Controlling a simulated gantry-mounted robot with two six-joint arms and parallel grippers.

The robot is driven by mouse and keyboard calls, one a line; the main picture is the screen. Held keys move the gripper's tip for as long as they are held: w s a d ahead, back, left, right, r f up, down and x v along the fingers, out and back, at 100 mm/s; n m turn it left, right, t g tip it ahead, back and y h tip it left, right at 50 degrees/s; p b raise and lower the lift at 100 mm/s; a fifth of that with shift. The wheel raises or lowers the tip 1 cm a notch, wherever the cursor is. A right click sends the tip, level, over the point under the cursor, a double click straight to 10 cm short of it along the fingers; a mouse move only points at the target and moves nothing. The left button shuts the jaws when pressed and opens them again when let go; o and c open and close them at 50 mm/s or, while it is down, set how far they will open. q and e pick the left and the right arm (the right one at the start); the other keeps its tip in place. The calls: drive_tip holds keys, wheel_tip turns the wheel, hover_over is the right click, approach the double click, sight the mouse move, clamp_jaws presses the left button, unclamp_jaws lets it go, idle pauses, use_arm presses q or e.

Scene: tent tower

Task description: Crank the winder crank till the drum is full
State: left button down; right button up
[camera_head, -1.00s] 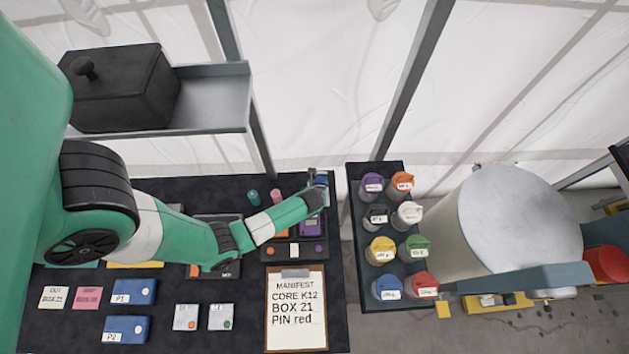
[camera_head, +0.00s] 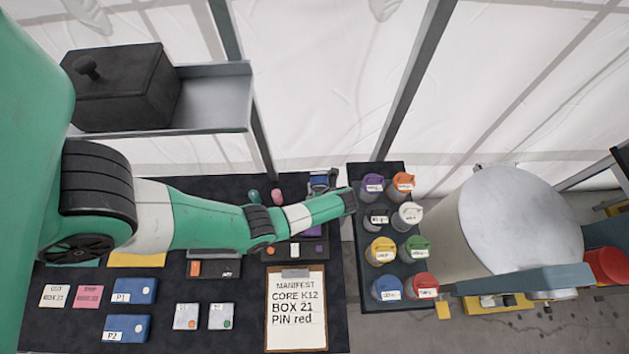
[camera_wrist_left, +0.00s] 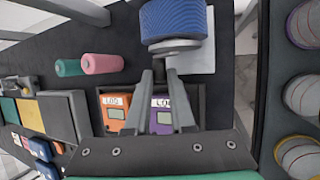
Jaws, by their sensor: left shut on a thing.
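The winder stands at the back right corner of the dark table in the head view (camera_head: 320,181), partly hidden by my left wrist. In the left wrist view, its blue ribbed drum (camera_wrist_left: 172,18) is at the top, with a grey crank part (camera_wrist_left: 176,46) just below it and a pale base plate (camera_wrist_left: 198,60) beside it. My left gripper (camera_wrist_left: 164,74) is shut, its fingertips close together at the crank. The crank's grip is hidden between the fingers. The drum's fill level is hard to tell. My right gripper is not in view.
Orange (camera_wrist_left: 115,108) and purple (camera_wrist_left: 163,115) labelled boxes lie under my fingers. A rack of several coloured-lid jars (camera_head: 388,236) stands close to the right. A manifest clipboard (camera_head: 297,312) lies in front.

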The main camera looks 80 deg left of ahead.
use_arm(q)
drive_tip(key=shift+g+b, duration=0.7)
drive_tip(key=shift+b, duration=0.05)
drive_tip(key=shift+r+y, duration=0.1)
drive_tip(key=shift+y, duration=0.2)
drive_tip(key=shift+r+g, duration=0.1)
drive_tip(key=shift+g, duration=0.2)
drive_tip(key=c, duration=0.8)
unclamp_jaws()
drive_tip(key=shift+o, duration=0.2)
drive_tip(key=p+v, duration=0.1)
drive_tip(key=v, duration=1)
drive_tip(key=shift+r, duration=0.25)
drive_tip(key=shift+w+d, duration=0.1)
